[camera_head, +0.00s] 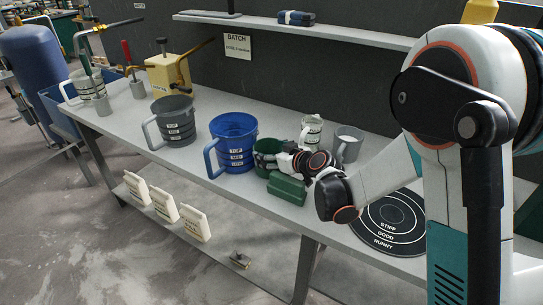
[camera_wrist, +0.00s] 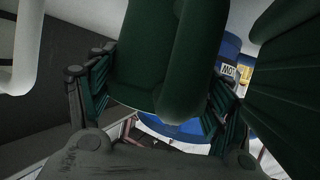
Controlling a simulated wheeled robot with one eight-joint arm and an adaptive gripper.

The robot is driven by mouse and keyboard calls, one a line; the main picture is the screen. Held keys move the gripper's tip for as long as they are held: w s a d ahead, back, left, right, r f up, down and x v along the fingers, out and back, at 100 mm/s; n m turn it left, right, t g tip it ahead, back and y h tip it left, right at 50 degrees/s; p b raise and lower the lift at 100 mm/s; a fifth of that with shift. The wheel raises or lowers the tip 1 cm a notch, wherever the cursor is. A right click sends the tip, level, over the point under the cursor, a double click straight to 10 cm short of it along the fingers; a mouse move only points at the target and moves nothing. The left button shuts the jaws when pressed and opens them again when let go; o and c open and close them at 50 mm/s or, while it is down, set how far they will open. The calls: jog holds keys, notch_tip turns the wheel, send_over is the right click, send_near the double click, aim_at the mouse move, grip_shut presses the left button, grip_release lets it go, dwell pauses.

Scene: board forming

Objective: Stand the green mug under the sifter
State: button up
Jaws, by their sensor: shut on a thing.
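The green mug (camera_head: 265,147) is upright at the bench's middle, just right of the blue jug. My gripper (camera_head: 284,161) reaches it from the right and is shut on it. In the wrist view the mug (camera_wrist: 135,65) and its thick handle fill the space between the two fingers of my gripper (camera_wrist: 155,108). My gripper and the green block hide part of the mug in the head view; I cannot tell whether its base touches the bench. I cannot tell for sure which thing is the sifter.
The blue jug (camera_head: 233,145) stands close left of the mug and the green block (camera_head: 287,188) in front. A white cup (camera_head: 311,130) and a grey cup (camera_head: 348,146) stand behind. A grey jug (camera_head: 174,122) and yellow box (camera_head: 163,76) stand further left. A shelf (camera_head: 330,32) hangs above.

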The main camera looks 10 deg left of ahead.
jog(key=shift+r, duration=0.1)
jog(key=o, duration=1.1)
jog(key=shift+s+d+r, duration=0.1)
jog(key=shift+s+r, duration=0.05)
jog(key=p+v, duration=0.2)
jog(key=v, duration=0.5)
jog(key=shift+s+d, duration=0.1)
